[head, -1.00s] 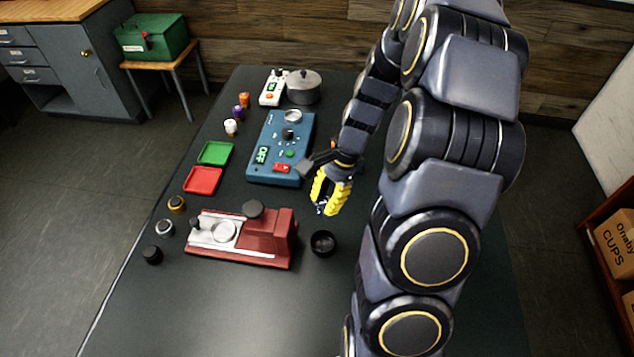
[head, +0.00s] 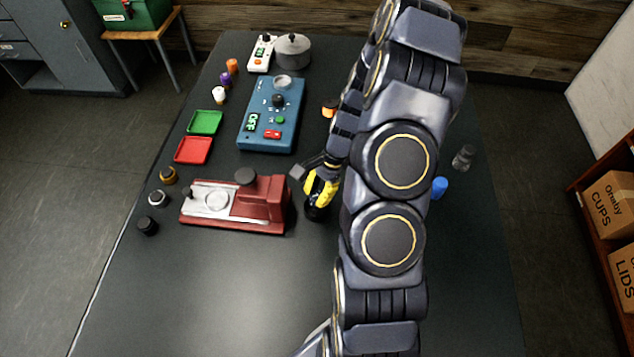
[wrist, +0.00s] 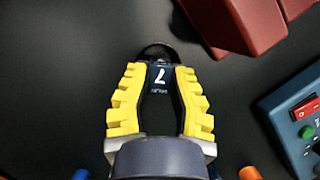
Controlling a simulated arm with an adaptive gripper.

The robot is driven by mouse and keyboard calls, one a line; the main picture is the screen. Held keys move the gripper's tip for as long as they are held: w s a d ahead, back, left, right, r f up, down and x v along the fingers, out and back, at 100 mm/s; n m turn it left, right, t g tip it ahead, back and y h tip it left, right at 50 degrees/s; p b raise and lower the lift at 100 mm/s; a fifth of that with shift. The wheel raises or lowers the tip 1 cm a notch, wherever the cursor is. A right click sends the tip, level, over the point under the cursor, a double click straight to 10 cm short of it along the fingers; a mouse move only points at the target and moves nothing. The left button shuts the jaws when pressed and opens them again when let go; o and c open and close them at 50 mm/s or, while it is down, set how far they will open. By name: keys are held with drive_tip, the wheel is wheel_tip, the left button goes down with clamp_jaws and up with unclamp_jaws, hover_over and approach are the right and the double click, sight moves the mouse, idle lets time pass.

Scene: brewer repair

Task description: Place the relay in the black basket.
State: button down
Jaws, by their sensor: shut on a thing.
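My gripper (head: 320,190) has yellow fingers and points down beside the red machine. In the wrist view my gripper (wrist: 160,78) is shut on the relay (wrist: 161,79), a small dark block with a white 7 on its face. The black basket (head: 316,213), a small round cup, stands on the table just right of the red machine. In the head view the fingers partly cover it. In the wrist view the dark rim of the basket (wrist: 158,48) shows just past the relay's end. I cannot tell whether the relay is inside the rim or above it.
The red machine (head: 262,205) stands close on the left of my gripper. A blue control box (head: 262,140) lies farther back, with red and green trays (head: 193,150) to its left. Several small knobs and bottles stand around. The front of the table is clear.

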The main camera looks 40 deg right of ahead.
sight(317, 194)
drive_tip(key=shift+f, duration=1.5)
drive_tip(key=c, duration=1)
unclamp_jaws()
wheel_tip(317, 194, up, 7)
drive_tip(key=shift+f, duration=0.1)
